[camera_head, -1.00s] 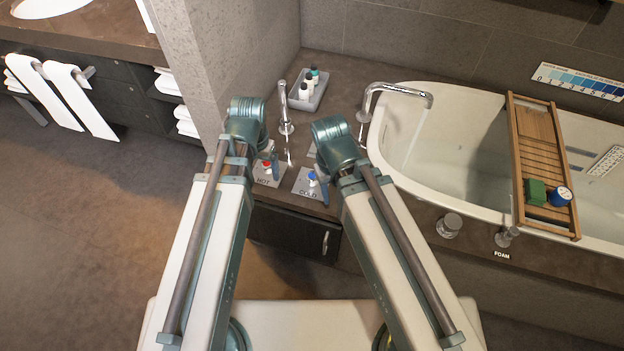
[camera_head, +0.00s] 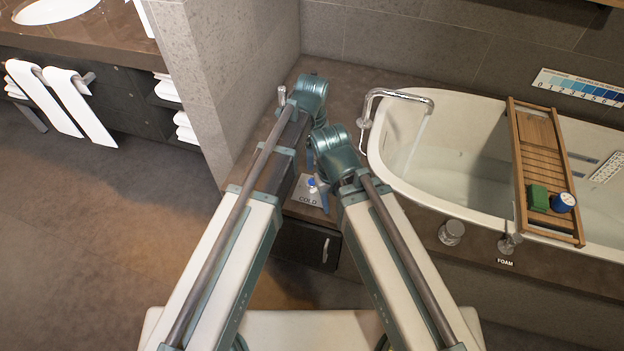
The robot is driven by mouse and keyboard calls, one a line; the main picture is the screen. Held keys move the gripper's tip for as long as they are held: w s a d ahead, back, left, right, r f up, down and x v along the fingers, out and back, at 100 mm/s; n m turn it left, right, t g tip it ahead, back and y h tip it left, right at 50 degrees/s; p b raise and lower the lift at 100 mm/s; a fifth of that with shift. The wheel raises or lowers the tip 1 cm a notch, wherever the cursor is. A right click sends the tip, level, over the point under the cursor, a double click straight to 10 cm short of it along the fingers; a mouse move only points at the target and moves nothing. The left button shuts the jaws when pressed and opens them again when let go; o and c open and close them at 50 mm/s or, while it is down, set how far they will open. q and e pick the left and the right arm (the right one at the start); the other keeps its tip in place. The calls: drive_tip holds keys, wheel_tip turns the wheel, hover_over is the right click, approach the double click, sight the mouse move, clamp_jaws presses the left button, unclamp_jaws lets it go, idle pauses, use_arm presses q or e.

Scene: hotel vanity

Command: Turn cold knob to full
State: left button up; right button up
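The cold knob (camera_head: 311,183), with a blue top, stands on a light plate marked COLD (camera_head: 308,200) on the counter. My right gripper (camera_head: 324,198) is partly seen just right of the cold knob, with a narrow dark finger beside it. I cannot tell whether it touches the knob. My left arm reaches across the counter, its wrist beyond the cold knob. Part of my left gripper (camera_head: 309,158) seems to show just above the knob; the rest is hidden. Neither gripper's opening can be made out. The hot knob is hidden behind my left arm.
A bathtub (camera_head: 394,182) with a running faucet (camera_head: 398,94) is on the right. A wooden caddy (camera_head: 517,178) holds a green block (camera_head: 537,197) and a blue-and-white jar (camera_head: 563,202). Metal knobs (camera_head: 452,232) stand on the tub's near ledge. A tiled wall (camera_head: 232,70) is left of the counter.

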sight(312, 182)
use_arm(q)
wheel_tip(312, 182, down, 14)
drive_tip(key=b, duration=1.3)
drive_tip(key=shift+r+b, duration=0.1)
drive_tip(key=shift+b, duration=0.25)
clamp_jaws()
